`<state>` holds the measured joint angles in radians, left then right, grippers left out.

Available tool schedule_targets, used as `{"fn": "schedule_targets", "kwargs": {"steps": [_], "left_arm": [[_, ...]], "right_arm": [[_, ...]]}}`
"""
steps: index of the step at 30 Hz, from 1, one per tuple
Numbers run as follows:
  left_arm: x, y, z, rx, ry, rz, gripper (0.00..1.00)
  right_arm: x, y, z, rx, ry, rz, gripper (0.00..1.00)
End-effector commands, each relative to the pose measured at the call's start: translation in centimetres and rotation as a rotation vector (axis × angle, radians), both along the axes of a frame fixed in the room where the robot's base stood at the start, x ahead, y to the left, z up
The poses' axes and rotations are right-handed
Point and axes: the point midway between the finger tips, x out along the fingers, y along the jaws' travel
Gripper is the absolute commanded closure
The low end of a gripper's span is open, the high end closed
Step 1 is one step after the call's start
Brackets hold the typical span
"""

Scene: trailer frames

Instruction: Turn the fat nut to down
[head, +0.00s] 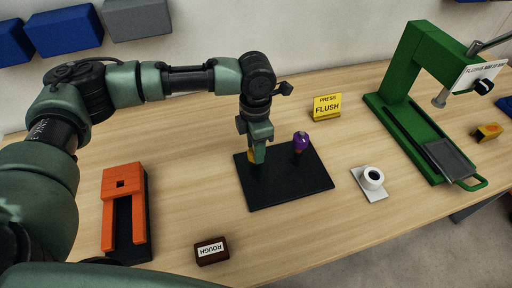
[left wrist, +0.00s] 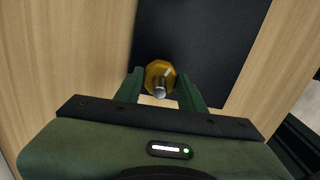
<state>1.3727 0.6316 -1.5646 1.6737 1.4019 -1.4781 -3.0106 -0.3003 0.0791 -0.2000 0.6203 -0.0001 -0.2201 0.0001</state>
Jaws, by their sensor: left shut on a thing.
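A gold many-sided nut (left wrist: 158,70) with a grey metal stud sits between the fingers of my left gripper (left wrist: 160,88) in the left wrist view. In the head view my left gripper (head: 257,152) points down at the left part of a black board (head: 282,194), shut on the gold nut, of which only a small yellow part (head: 251,157) shows. A purple knob-like piece (head: 300,141) stands on the board to the right of the gripper, apart from it. I cannot tell for sure which piece is the fat one. My right gripper is not in view.
An orange fixture (head: 111,179) stands at left and a brown block labelled ROUGH (head: 211,251) at the front. A yellow PRESS FLUSH sign (head: 327,106), a white round piece on a plate (head: 373,178) and a green press (head: 401,75) stand to the right. Bare wood lies between them.

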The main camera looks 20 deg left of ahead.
Motion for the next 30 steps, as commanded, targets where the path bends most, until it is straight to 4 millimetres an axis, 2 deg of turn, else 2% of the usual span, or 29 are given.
{"fn": "schedule_targets", "kwargs": {"steps": [2,3,5,14,17,30], "left_arm": [[0.3,0.1,0.4,0.0,-0.009,0.003,1.0],[0.3,0.1,0.4,0.001,-0.009,0.003,0.55],[0.3,0.1,0.4,0.0,-0.009,0.003,0.39],[0.1,0.0,0.2,0.001,-0.004,0.002,0.39],[0.2,0.0,0.7,-0.001,-0.006,0.002,0.39],[0.2,0.1,7.2,0.0,-0.008,0.003,0.39]], "right_arm": [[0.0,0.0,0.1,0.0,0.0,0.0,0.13],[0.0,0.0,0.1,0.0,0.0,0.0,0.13],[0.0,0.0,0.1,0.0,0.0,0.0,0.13],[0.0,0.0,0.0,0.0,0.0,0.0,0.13],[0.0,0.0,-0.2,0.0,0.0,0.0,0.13],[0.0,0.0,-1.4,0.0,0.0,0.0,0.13]]}}
